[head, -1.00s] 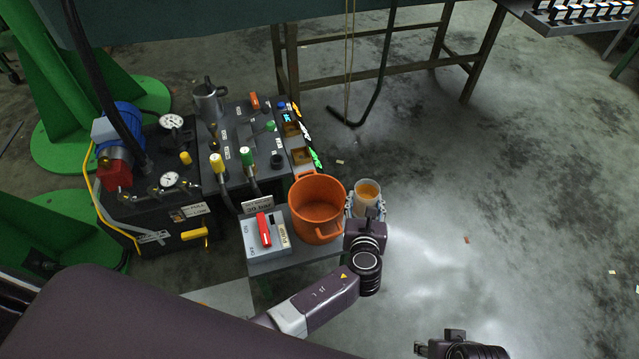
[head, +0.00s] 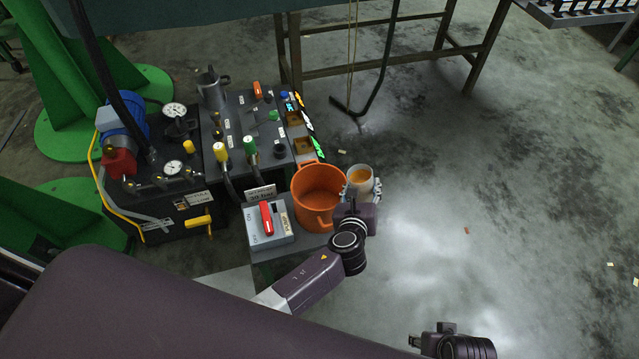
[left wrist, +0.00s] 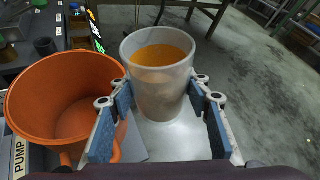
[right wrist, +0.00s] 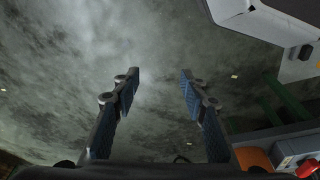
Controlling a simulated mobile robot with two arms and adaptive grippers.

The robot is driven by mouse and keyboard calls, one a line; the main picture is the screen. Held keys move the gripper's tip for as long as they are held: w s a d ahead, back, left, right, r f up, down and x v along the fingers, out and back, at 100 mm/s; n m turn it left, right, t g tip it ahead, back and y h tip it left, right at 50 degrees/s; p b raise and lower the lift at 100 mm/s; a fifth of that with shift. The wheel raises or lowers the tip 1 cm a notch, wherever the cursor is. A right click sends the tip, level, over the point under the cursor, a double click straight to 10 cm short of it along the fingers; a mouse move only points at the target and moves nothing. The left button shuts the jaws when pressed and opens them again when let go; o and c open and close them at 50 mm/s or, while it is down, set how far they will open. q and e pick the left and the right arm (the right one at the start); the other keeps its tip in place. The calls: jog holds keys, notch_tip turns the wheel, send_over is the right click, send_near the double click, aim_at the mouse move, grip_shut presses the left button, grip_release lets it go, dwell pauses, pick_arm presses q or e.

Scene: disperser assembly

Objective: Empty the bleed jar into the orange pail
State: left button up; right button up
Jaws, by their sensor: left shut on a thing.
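The bleed jar (head: 361,190) is a translucent cup holding orange liquid. It also shows in the left wrist view (left wrist: 160,100), roughly upright, with the liquid fairly high inside. My left gripper (head: 362,187) is shut around its sides. The jar is held just right of the orange pail (head: 313,200), near its rim. The pail also shows at the left of the left wrist view (left wrist: 60,105), and the inside that I can see looks empty. My right gripper (right wrist: 160,78) is open with nothing between its fingers. Only part of it shows at the bottom of the head view.
A grey pump switch box (head: 268,226) with a red lever stands left of the pail. Behind it is a black hydraulic unit (head: 165,195) with gauges, valves and hoses. A metal-framed bench (head: 420,62) is at the back. The floor to the right is mostly clear.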

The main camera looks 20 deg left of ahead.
aim_at(350, 183)
pick_arm(q)
jog(key=shift+a+r+n+p, duration=0.25)
jog(key=shift+r+n+p, duration=0.05)
jog(key=shift+r, duration=0.35)
jog(key=shift+a+f+h, duration=0.1)
jog(key=shift+a+h, duration=0.05)
jog(key=shift+h, duration=0.15)
jog(key=shift+a+f+n+h+b, duration=0.3)
jog(key=shift+a+f+n+b, duration=0.25)
jog(key=shift+b, duration=0.25)
jog(key=shift+a+r+n+h, duration=0.1)
jog(key=shift+r+n+h, duration=0.2)
jog(key=shift+r, duration=0.2)
jog(key=shift+a+r+n, duration=0.25)
jog(key=shift+a, duration=0.05)
jog(key=shift+r+n+h, duration=0.35)
jog(key=shift+n+h, duration=0.15)
jog(key=shift+h, duration=0.1)
pick_arm(e)
jog(key=shift+w+r, duration=0.1)
jog(key=shift+r, duration=0.3)
pick_arm(q)
jog(key=shift+a, duration=0.15)
